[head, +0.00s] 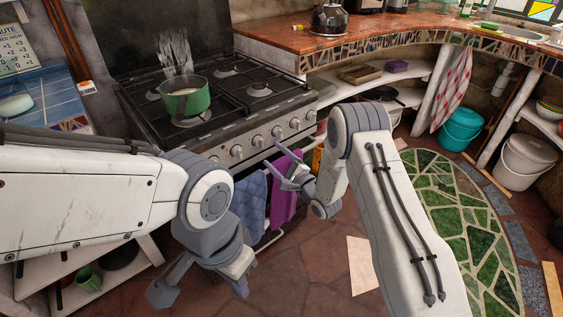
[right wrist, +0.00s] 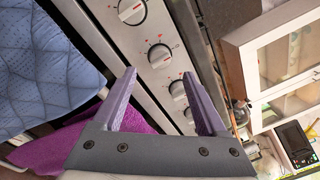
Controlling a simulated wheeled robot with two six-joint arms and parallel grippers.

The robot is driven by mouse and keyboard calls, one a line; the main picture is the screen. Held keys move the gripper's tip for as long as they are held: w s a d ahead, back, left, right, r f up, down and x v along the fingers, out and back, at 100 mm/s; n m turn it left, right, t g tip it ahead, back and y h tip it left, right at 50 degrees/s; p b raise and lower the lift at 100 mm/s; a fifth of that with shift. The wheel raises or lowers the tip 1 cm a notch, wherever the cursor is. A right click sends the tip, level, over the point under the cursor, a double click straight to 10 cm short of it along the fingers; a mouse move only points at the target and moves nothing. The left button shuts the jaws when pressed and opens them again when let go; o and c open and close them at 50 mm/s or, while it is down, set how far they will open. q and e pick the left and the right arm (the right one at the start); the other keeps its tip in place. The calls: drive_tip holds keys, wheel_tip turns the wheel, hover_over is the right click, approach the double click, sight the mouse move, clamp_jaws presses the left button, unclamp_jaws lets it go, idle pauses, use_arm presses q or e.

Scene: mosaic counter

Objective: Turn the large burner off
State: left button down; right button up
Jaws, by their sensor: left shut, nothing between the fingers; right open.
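The stove (head: 135,115) has a black top with several burners. A green pot (head: 187,103) stands on the front-left burner, with white steam above it. A row of round knobs (head: 258,141) runs along the steel front panel. In the right wrist view a knob (right wrist: 159,55) sits just beyond and between my fingertips. My right gripper (head: 282,168) is open and empty, facing the panel without visible contact. It also shows in the right wrist view (right wrist: 159,76). My left gripper (head: 165,290) is shut and empty, low in front of the stove. I cannot tell the flame under the pot.
A blue towel (head: 249,197) and a purple towel (head: 287,190) hang on the oven front below the knobs. A wooden counter (head: 290,36) with a kettle (head: 329,20) curves away right. A teal bucket (head: 461,128) stands below it.

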drive_tip(key=v, duration=0.4)
drive_tip(key=shift+s, duration=0.1)
idle(0.3)
